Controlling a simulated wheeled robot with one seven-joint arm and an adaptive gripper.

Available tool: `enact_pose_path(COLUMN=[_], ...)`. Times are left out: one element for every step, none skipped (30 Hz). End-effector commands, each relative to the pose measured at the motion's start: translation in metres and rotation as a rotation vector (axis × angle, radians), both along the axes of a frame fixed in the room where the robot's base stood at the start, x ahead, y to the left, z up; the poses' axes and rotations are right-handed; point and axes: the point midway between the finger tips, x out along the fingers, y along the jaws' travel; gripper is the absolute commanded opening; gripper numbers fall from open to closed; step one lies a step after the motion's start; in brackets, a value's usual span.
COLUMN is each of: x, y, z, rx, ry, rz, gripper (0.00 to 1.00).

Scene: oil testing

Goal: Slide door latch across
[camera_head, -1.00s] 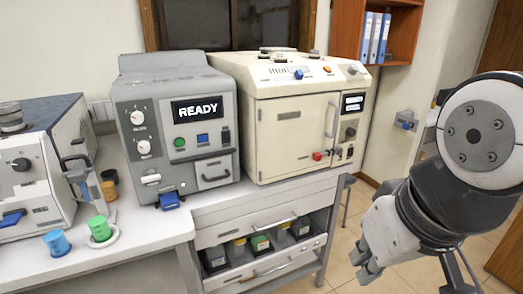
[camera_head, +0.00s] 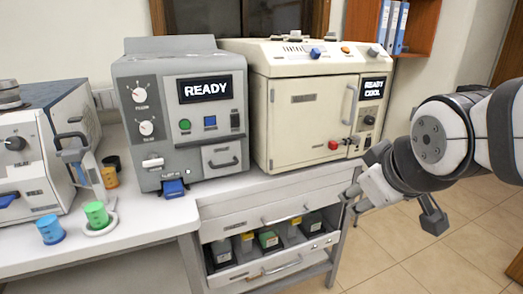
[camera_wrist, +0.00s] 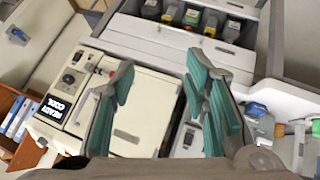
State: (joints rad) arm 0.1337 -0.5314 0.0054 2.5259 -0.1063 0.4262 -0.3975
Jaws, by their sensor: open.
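The cream oven (camera_head: 310,115) on the bench has a closed front door (camera_head: 300,130) with a vertical handle (camera_head: 348,106). A latch with a red knob (camera_head: 333,145) sits low at the door's right edge, its rod pointing right. My gripper (camera_head: 362,186) is in front of and to the right of the oven, below the latch and apart from it. In the wrist view my gripper (camera_wrist: 160,62) has its green-padded fingers spread, with nothing between them. The red knob (camera_wrist: 90,67) shows there left of the fingers, beside the oven panel.
A grey test machine (camera_head: 185,120) reading READY stands left of the oven. Green (camera_head: 96,214) and blue (camera_head: 50,229) cups stand at the left of the bench. An open drawer (camera_head: 270,258) with several bottles juts out below the oven. The floor at right is clear.

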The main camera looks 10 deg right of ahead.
Motion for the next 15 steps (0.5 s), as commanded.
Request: enact_pose_path(x=[0.022,0.033,0.047,0.057,0.067,0.080,0.090,0.099,0.111,0.119,0.128,0.138,0.146,0.153,0.162], y=[-0.007,-0.012,-0.017,-0.021,-0.025,-0.030,-0.034,-0.038,-0.042,-0.046,-0.049,-0.054,-0.057,-0.060,-0.065], z=[-0.015,-0.019,-0.023,-0.027,-0.030,-0.035,-0.038,-0.041,-0.046,-0.049,-0.052,-0.057,-0.060,-0.063,-0.068], rx=[-0.045,-0.076,-0.119,-0.150,-0.183,-0.228,-0.261,-0.295,-0.341,-0.376,-0.411,-0.458,-0.495,-0.531,-0.578], ry=[-0.029,-0.053,-0.083,-0.104,-0.126,-0.154,-0.175,-0.196,-0.223,-0.244,-0.262,-0.288,-0.308,-0.327,-0.353], rz=[0.029,0.050,0.078,0.099,0.120,0.148,0.168,0.187,0.213,0.232,0.250,0.275,0.292,0.310,0.330], gripper=[0.42,0.42,0.42,0.42,0.42,0.42,0.42,0.42,0.42,0.42,0.42,0.42,0.42,0.42,0.42])
